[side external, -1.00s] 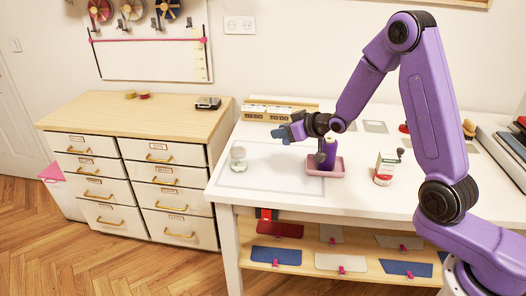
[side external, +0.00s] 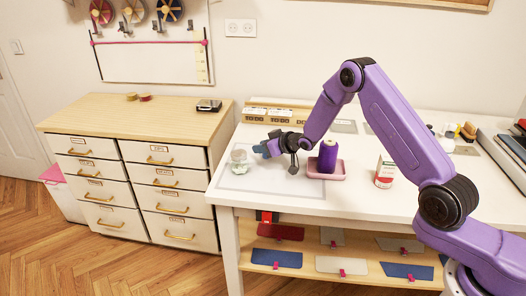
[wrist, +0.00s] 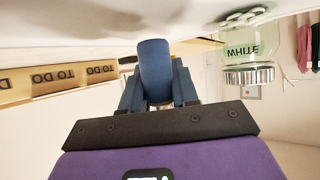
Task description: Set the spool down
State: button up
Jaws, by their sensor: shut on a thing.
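A purple spool (side external: 327,157) stands upright in a pink tray (side external: 334,177) on the white table. My gripper (side external: 266,149) is low over the table, left of the tray and close behind a glass jar. In the wrist view my gripper's blue fingers (wrist: 155,95) are shut on a rounded blue piece (wrist: 153,65), which looks like a spool. Its colour matches the fingers, so its edges are hard to tell. I cannot tell whether it touches the table. The purple spool is clear of my gripper.
The glass jar (side external: 239,160) stands left of my gripper; it also shows upside down in the wrist view, labelled WHITE (wrist: 247,50). A white-and-red container (side external: 385,171) is right of the tray. Wooden "TO DO" holders (side external: 268,114) stand behind. The front-left tabletop is clear.

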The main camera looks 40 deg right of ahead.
jog(key=shift+f, duration=0.8)
jog(key=shift+f, duration=0.1)
jog(key=o, duration=1)
jog(key=shift+s+d+r, duration=0.1)
jog(key=shift+s+r, duration=0.25)
jog(key=shift+s, duration=0.1)
jog(key=v, duration=1.1)
